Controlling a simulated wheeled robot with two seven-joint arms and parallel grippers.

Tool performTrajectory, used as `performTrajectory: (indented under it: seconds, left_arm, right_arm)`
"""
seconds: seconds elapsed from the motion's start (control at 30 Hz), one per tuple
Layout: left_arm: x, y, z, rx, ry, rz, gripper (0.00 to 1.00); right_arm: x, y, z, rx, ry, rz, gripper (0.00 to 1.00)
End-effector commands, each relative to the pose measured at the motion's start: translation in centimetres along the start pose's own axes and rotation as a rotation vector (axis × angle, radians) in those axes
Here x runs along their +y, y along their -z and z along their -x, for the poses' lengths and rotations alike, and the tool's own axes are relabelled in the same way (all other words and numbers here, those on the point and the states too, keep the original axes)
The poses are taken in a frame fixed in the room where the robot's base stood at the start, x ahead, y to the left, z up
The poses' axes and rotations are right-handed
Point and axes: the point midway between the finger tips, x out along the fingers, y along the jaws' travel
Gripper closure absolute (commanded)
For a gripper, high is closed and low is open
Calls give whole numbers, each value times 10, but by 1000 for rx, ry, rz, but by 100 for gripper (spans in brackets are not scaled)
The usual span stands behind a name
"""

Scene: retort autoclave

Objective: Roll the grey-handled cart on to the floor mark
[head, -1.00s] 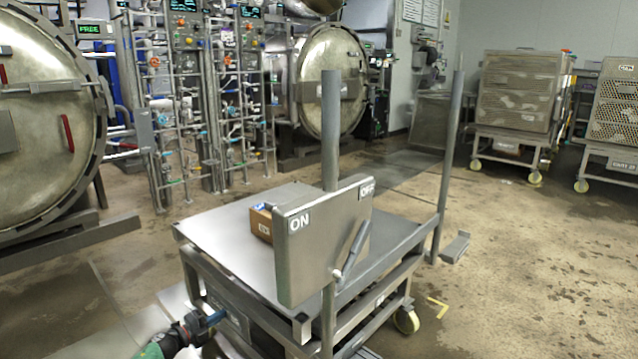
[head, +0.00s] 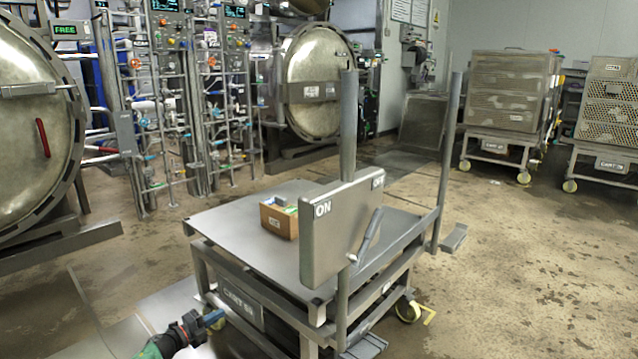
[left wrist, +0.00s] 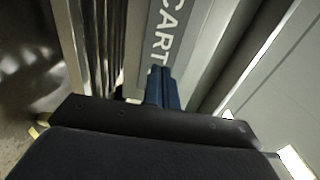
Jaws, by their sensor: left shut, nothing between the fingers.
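The cart (head: 240,228) in front of me has a flat steel top, grey upright posts (head: 348,125) and a panel (head: 335,235) with an ON label and a lever. My right gripper is not in view.
A small open box (head: 280,220) sits on the cart top. Autoclaves (head: 318,80) and pipework stand behind and left. Two loaded carts (head: 510,95) (head: 610,110) stand at the back right. The floor (head: 540,260) on the right is clear.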

Motion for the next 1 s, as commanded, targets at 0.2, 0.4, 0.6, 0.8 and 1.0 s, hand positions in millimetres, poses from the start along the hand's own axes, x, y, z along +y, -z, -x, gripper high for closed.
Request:
performTrajectory:
  seconds: [0.2,0.4,0.6,0.8,1.0]
  left_arm:
    - [0,0,-4,0,1,0,100]
    - [0,0,-9,0,1,0,100]
    - [1,0,-14,-1,0,1,100]
    - [0,0,-20,0,0,0,100]
    - [0,0,-26,0,0,0,100]
  right_arm:
    - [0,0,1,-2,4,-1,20]
    - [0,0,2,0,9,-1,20]
    - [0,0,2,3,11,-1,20]
    - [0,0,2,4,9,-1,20]
    - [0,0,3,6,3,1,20]
